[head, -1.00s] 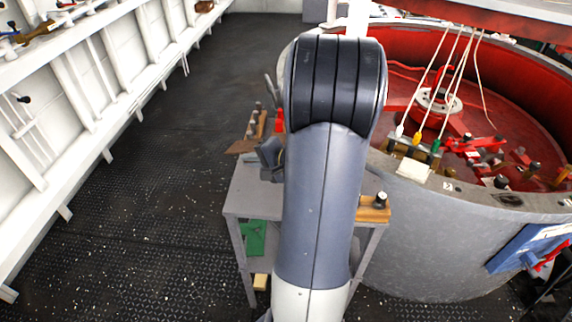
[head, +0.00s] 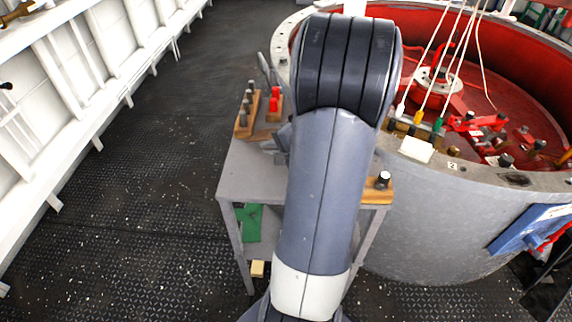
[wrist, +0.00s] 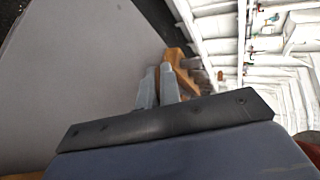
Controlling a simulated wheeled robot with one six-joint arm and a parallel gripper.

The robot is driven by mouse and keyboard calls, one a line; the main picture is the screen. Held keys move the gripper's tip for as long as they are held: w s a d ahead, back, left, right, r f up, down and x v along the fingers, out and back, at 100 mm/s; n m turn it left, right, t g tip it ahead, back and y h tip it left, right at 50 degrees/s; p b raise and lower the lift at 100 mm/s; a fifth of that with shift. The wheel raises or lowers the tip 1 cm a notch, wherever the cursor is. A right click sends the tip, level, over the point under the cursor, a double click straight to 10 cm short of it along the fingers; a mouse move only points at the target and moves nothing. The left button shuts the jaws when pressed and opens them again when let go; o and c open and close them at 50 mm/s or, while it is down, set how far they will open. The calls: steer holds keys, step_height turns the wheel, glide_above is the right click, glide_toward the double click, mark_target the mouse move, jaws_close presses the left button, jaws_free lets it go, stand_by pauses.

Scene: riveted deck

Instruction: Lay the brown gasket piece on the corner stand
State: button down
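The brown gasket piece (head: 262,136) shows in the head view as a thin flat brown strip near the back left edge of the grey stand (head: 245,178). My gripper (head: 277,146) is beside it above the stand, partly hidden behind my arm. In the wrist view my gripper's two fingers (wrist: 157,86) are close together, with brown between and just beyond them. The gripper looks shut on the gasket piece, though the grip itself is small and partly hidden. I cannot tell whether the piece touches the stand top.
A wooden block with grey pegs (head: 246,116) and one with red pieces (head: 274,104) stand at the back left. The large round grey drum (head: 430,230) is close on the right. The stand's front left top is bare.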

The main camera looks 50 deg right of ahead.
steer(key=shift+f+b, duration=0.85)
steer(key=shift+f, duration=0.15)
steer(key=c, duration=1.8)
jaws_free()
steer(key=shift+p+v, duration=0.9)
steer(key=shift+v, duration=3.15)
steer(key=s+r+p, duration=0.1)
steer(key=r, duration=0.1)
steer(key=r+p, duration=0.2)
steer(key=r, duration=0.1)
steer(key=s+r+p, duration=0.1)
steer(key=r+p, duration=0.1)
steer(key=shift+s+d+r, duration=0.2)
steer(key=shift+s+d, duration=0.05)
steer(key=shift+s, duration=0.05)
